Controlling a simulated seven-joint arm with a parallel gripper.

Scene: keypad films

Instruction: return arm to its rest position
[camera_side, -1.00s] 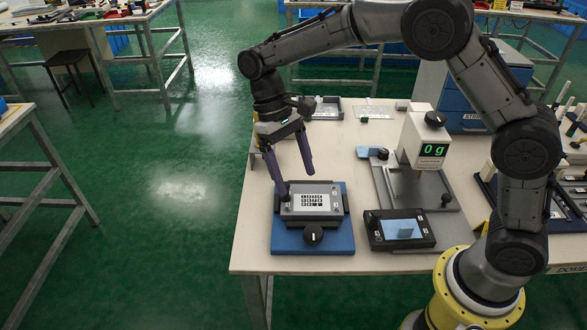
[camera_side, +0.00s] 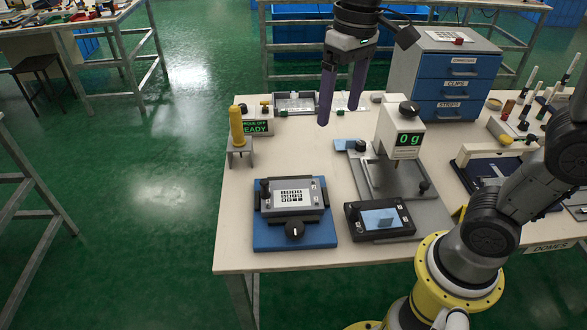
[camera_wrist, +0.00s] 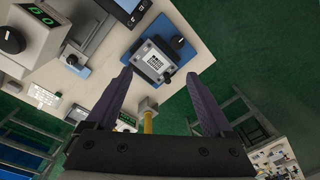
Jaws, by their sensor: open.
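My gripper (camera_side: 341,95) hangs high above the back of the bench in the side view, its purple fingers pointing down. In the wrist view my gripper (camera_wrist: 160,100) is open, with nothing between its fingers. The grey keypad unit (camera_side: 292,198) sits on a blue base (camera_side: 296,240) at the front left of the bench, well away from the fingers. It has a white panel with dark keys and a black knob in front. The keypad unit also shows in the wrist view (camera_wrist: 152,62), beyond the fingertips.
The air around my gripper looks clear.

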